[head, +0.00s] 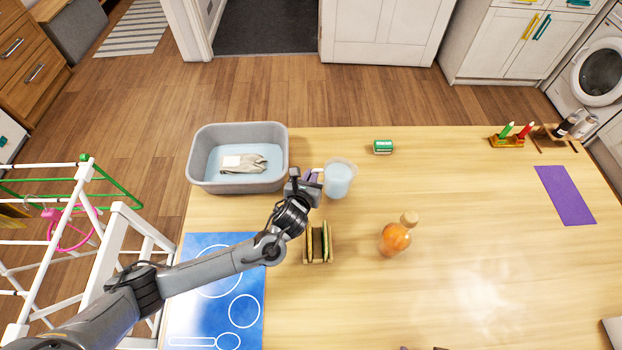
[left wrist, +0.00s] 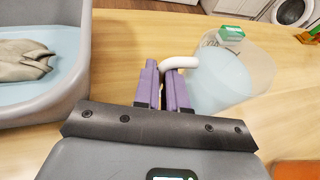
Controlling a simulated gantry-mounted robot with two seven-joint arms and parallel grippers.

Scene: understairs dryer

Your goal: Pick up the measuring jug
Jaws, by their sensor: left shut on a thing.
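The measuring jug (head: 338,181) is a clear cup with pale blue contents and a white handle. It is upright at the table's far side, right of the grey basin. My left gripper (head: 314,176) is at the handle on the jug's left side. In the left wrist view its purple fingers (left wrist: 167,82) are shut on the white handle, with the jug body (left wrist: 228,80) to their right. I cannot tell whether the jug's base touches the table. Only small dark bits at the head view's bottom edge may belong to my right gripper.
A grey basin (head: 194,163) holds water and a cloth (head: 250,164). A wooden rack (head: 318,243) stands just in front of the jug. An orange bottle (head: 396,238) is to the right, and a green box (head: 383,147) lies behind.

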